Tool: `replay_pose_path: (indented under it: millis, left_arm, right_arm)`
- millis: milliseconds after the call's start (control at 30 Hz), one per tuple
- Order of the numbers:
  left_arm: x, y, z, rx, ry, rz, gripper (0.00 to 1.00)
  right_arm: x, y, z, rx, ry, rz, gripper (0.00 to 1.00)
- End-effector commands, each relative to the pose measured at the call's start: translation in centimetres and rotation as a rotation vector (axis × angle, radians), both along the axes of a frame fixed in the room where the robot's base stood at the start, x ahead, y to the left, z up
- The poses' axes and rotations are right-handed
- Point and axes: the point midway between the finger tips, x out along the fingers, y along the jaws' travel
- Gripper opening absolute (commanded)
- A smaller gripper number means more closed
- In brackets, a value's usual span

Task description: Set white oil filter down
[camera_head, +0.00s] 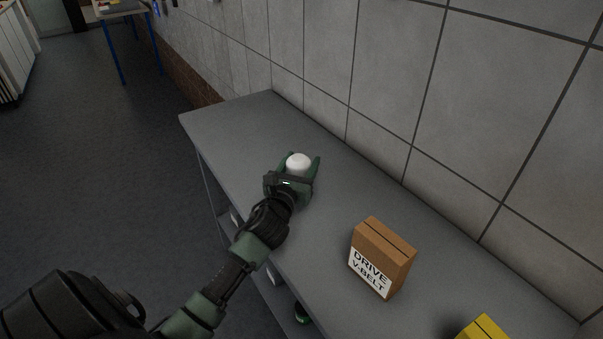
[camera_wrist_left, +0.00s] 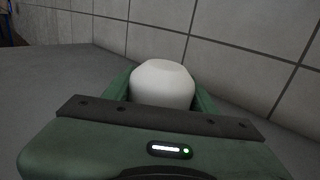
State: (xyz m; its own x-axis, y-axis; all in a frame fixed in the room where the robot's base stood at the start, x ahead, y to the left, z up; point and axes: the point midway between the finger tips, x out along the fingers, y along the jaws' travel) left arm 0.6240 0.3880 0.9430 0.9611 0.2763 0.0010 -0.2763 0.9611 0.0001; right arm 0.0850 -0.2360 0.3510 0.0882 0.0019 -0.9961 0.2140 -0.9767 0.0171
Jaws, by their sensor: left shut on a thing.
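The white oil filter (camera_head: 298,163) is a small white cylinder between the fingers of my left gripper (camera_head: 298,168), over the grey bench top (camera_head: 235,122). My left gripper is shut on it. In the left wrist view the filter (camera_wrist_left: 162,84) stands upright between the two green fingers of the gripper (camera_wrist_left: 162,95). Its lower part is hidden behind the gripper body, so I cannot tell whether it touches the bench. My right gripper is not in view.
A brown drive V-belt box (camera_head: 383,257) stands on the bench nearer to me, and a yellow box (camera_head: 483,329) is at the bottom edge. A tiled wall (camera_head: 380,90) runs along the bench's back. The bench's far end is clear.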

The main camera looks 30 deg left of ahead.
Motion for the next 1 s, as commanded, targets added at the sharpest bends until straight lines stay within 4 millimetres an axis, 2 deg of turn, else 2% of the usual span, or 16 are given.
replay_pose_path:
  millis: [33,167,567,600,667,1000]
  left_arm:
    - [0.0,0.0,-1.2,-0.005,0.002,0.001,0.00]
    - [0.0,0.0,-2.7,-0.003,0.001,0.001,0.00]
    - [0.0,0.0,-3.1,0.000,0.000,-0.001,0.00]
    - [0.0,0.0,-3.2,-0.001,0.002,0.000,0.62]
    - [0.0,0.0,-3.2,-0.001,0.002,0.000,0.78]
    - [0.0,0.0,-2.9,-0.002,0.002,0.000,0.78]
  right_arm:
    - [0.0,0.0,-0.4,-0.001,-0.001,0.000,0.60]
    - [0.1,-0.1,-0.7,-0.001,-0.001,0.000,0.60]
    - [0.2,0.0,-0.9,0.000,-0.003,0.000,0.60]
    - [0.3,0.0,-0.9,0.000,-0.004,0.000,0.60]
    - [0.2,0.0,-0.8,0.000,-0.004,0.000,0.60]
    - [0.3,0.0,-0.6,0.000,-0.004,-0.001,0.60]
